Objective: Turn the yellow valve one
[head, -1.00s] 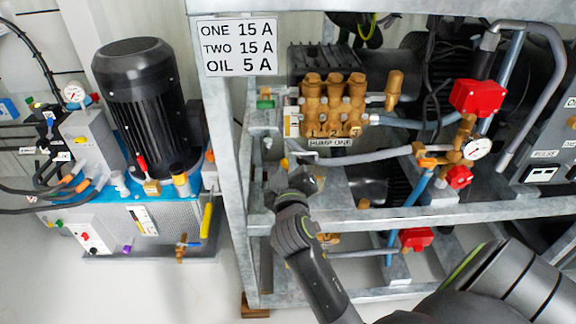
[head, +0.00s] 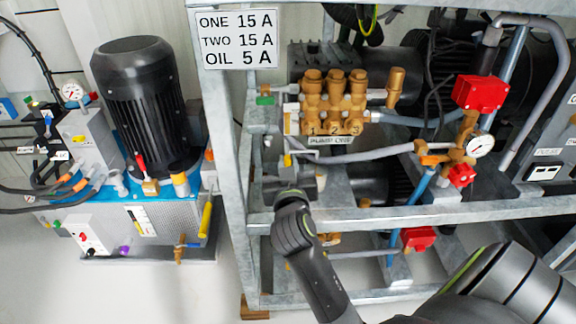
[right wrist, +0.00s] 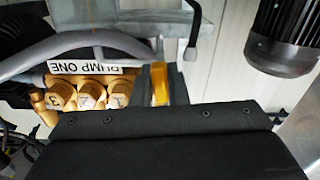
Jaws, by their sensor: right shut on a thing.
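The yellow valve handle (head: 287,160) is a small yellow piece at the left end of the pump one pipework, inside the frame's left post. In the right wrist view the yellow handle (right wrist: 160,83) stands at the edge of my dark gripper body, its lower part hidden. My right gripper (head: 287,172) reaches up to it from below and is shut on it; the fingertips are mostly hidden. The brass pump one (head: 335,100), with its label (head: 330,140), sits just above and to the right. My left gripper is not in view.
A grey steel frame rail (head: 440,214) crosses in front, and a grey hose (head: 375,155) runs close to the right of the handle. The oil unit's black motor (head: 148,105) stands to the left.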

